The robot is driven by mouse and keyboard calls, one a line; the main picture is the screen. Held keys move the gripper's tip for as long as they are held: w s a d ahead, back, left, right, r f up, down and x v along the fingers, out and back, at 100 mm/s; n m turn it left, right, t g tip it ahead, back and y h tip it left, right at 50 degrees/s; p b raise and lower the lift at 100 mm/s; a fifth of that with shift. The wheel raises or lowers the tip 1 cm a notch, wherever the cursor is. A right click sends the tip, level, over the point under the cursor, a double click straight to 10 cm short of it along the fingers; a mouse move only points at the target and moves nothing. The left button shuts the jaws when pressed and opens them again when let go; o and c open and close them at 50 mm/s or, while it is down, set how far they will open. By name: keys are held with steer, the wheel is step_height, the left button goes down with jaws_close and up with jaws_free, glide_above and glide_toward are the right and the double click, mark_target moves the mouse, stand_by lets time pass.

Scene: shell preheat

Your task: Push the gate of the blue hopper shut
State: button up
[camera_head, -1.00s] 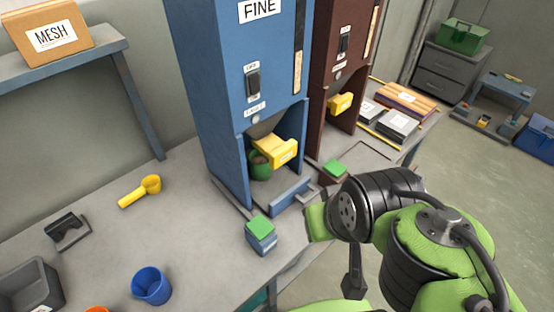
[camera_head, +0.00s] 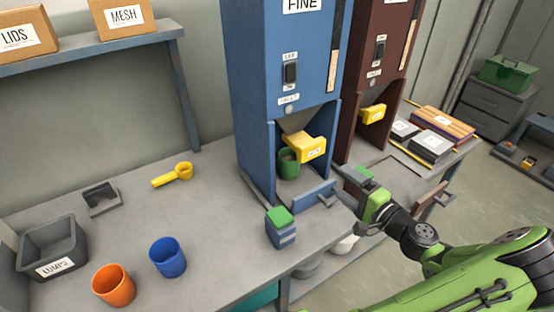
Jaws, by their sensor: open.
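The blue hopper (camera_head: 285,65), labelled FINE, stands on the grey bench. Its yellow gate (camera_head: 309,148) juts forward from the chute, above the open bay. A green cup (camera_head: 288,165) stands in the bay under the gate, partly hidden by it. Dark contents show in the cup. My gripper (camera_head: 350,208) is open and empty, in front and to the right of the bay, lower in the picture than the gate and apart from it.
A brown hopper (camera_head: 385,60) with its own yellow gate (camera_head: 374,113) stands right of the blue one. A yellow scoop (camera_head: 174,174), blue cup (camera_head: 168,258), orange cup (camera_head: 114,287) and grey bin (camera_head: 54,245) are left.

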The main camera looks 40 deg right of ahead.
mark_target(314, 152)
steer(key=shift+m+h, duration=0.4)
steer(key=shift+h, duration=0.1)
steer(key=x, duration=0.5)
steer(key=b+x, duration=0.1)
steer(key=x, duration=0.4)
steer(key=d+x, duration=0.1)
steer(key=x, duration=0.4)
steer(key=shift+r+b, duration=0.3)
steer(key=shift+r, duration=0.05)
